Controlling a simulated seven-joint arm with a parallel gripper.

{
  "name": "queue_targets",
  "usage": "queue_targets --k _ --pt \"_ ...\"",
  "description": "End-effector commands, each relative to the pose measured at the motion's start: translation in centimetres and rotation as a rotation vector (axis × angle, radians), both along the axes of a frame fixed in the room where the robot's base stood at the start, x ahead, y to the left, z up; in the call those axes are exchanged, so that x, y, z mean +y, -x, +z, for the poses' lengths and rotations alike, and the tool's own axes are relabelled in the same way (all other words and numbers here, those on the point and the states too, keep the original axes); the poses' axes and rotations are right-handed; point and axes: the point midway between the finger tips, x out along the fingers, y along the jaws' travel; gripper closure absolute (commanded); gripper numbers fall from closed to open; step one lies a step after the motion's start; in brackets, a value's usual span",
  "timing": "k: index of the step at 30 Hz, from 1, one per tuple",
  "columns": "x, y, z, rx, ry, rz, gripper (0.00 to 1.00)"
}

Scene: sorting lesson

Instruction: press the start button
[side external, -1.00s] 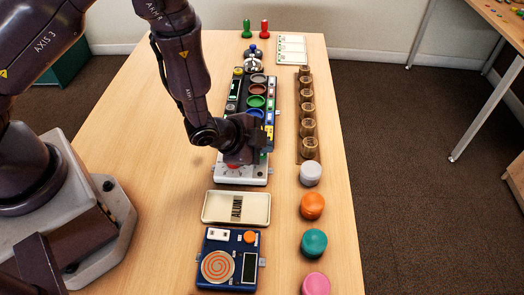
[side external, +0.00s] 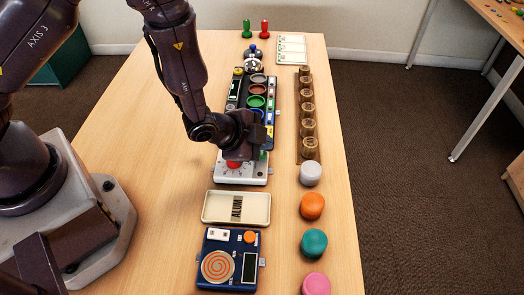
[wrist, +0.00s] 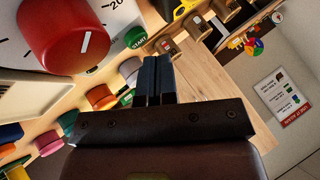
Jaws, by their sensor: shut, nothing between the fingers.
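The start button is a green round cap marked START (wrist: 135,38), beside a large red dial (wrist: 68,35) with a white pointer line, in the wrist view. Both belong to a white timer-like panel (side external: 226,172) in the side view, where the red dial shows partly under my gripper and I cannot make out the start button. My gripper (wrist: 154,60) is shut and empty. In the wrist view its fingertips appear just below and right of the green cap; I cannot tell whether they touch it.
A shallow tray (side external: 212,207) and a blue spiral panel (side external: 218,267) lie nearer the camera. Coloured round pieces, such as an orange one (side external: 312,205), and a rack (side external: 299,152) with several jars line the right side. A dark panel (side external: 271,97) stands behind my gripper.

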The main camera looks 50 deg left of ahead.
Motion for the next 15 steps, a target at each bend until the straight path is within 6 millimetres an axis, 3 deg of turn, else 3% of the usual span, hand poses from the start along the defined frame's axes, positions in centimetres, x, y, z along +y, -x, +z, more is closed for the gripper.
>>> queue_targets --k 10,15 --pt "0.0 0.0 0.3 0.0 -0.001 -0.001 1.0" --pt "0.0 -0.1 1.6 -0.003 0.001 -0.001 1.0"
